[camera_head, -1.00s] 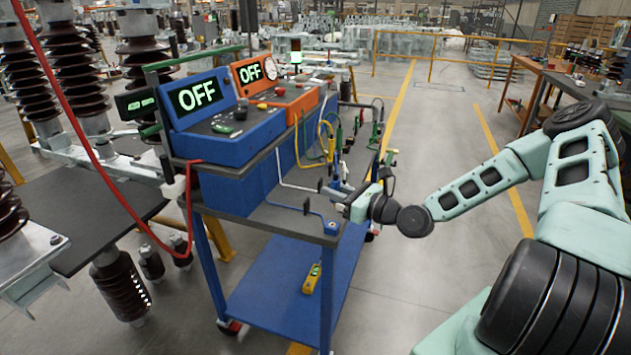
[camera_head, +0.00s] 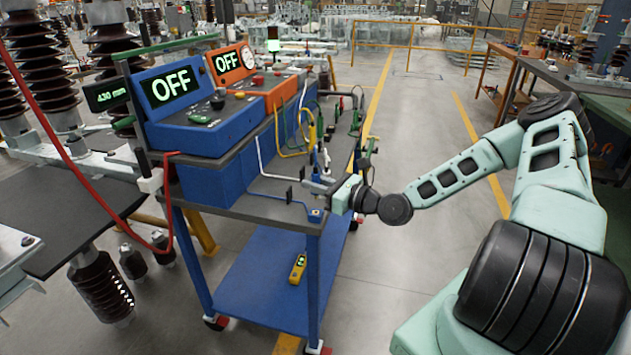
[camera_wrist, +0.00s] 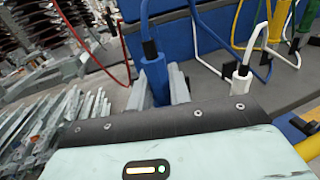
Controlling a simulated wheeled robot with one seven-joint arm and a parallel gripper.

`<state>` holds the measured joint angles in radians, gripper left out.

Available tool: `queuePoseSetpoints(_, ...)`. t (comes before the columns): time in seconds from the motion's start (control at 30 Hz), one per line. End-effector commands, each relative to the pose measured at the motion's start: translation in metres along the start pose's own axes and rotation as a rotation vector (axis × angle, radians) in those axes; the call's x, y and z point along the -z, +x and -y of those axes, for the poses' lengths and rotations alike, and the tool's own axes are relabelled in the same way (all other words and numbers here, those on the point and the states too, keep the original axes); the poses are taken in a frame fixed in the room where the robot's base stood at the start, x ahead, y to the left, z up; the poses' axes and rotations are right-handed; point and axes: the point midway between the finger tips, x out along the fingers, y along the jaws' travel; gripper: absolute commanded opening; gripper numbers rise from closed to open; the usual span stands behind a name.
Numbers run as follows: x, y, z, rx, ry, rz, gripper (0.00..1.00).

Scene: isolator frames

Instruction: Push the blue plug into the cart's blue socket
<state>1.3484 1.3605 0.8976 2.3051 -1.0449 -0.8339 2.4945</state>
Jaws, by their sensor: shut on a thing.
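The blue plug (camera_wrist: 155,76) is upright between the grey fingers of my gripper (camera_wrist: 160,92), with its blue cable coming out of the top. In the head view my gripper (camera_head: 322,186) is over the near right part of the cart's top, and the plug is too small to tell clearly there. A small blue block (camera_head: 315,215) sits on the near right corner of the cart's top; it looks like the blue socket. My gripper is slightly above and behind it in the picture. The plug's lower end is hidden in the wrist view, and no socket shows there.
The cart (camera_head: 265,210) carries a blue OFF box (camera_head: 200,125) and an orange OFF box (camera_head: 262,95). A white plug (camera_wrist: 241,80) stands right of my gripper, with several coloured cables beyond. A yellow meter (camera_head: 298,268) lies on the lower shelf. Open floor lies right of the cart.

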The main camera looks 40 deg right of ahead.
Motion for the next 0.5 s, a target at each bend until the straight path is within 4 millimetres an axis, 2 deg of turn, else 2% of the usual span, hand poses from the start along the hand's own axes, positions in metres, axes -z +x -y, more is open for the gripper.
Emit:
queuePoseSetpoints(0.03,0.009,0.0,0.0,0.001,0.001,0.0,0.0)
queuePoseSetpoints(0.2,0.024,0.0,0.0,0.001,0.001,0.001,0.0)
queuePoseSetpoints(0.5,0.031,0.0,0.0,0.0,-0.001,0.001,0.0)
